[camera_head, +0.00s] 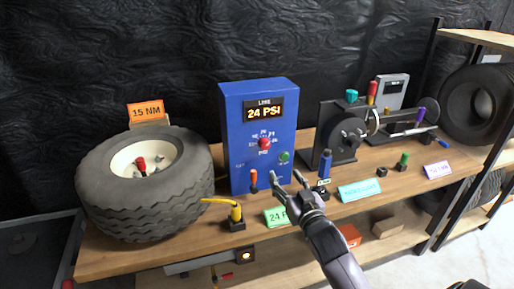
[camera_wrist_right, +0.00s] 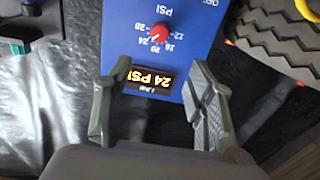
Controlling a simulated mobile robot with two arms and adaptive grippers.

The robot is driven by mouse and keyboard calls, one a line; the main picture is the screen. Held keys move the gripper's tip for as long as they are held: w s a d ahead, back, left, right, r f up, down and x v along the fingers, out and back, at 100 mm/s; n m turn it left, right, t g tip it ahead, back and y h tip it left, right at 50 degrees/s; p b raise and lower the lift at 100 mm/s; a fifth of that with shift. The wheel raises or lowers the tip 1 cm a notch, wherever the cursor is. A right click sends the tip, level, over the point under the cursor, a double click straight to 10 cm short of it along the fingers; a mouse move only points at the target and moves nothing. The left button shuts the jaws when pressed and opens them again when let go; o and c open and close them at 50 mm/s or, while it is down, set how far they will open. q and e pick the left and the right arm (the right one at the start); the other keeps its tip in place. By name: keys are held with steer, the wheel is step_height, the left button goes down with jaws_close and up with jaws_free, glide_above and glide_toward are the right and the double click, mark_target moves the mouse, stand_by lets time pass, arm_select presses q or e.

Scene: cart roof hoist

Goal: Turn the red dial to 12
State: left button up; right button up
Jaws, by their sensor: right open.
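The red dial (camera_head: 265,143) is on the front of a blue box (camera_head: 233,150), with white numbers around it. The box's screen (camera_head: 263,110) reads "LINE 24 PSI". My right gripper (camera_head: 287,178) is open and empty, in front of the box, below and a little right of the dial in the head view. In the right wrist view the box is upside down. There the dial (camera_wrist_right: 160,33) shows beyond the open fingertips (camera_wrist_right: 158,65), apart from them, with 12, 16, 20, 24 and 28 near it. I cannot tell exactly where the dial points. My left gripper is not in view.
A green knob (camera_head: 284,157) is close to the dial on the box. A tire (camera_head: 145,185) lies left on the wooden bench (camera_head: 185,243). A yellow-hosed fitting (camera_head: 236,216), small orange and blue tools and a black machine (camera_head: 340,138) stand near the box.

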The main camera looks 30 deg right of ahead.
mark_target(266, 147)
steer(key=x, duration=1.6)
steer(key=shift+w+p, duration=0.35)
steer(key=shift+w, duration=0.05)
steer(key=shift+c, duration=0.2)
steer(key=c, duration=1.1)
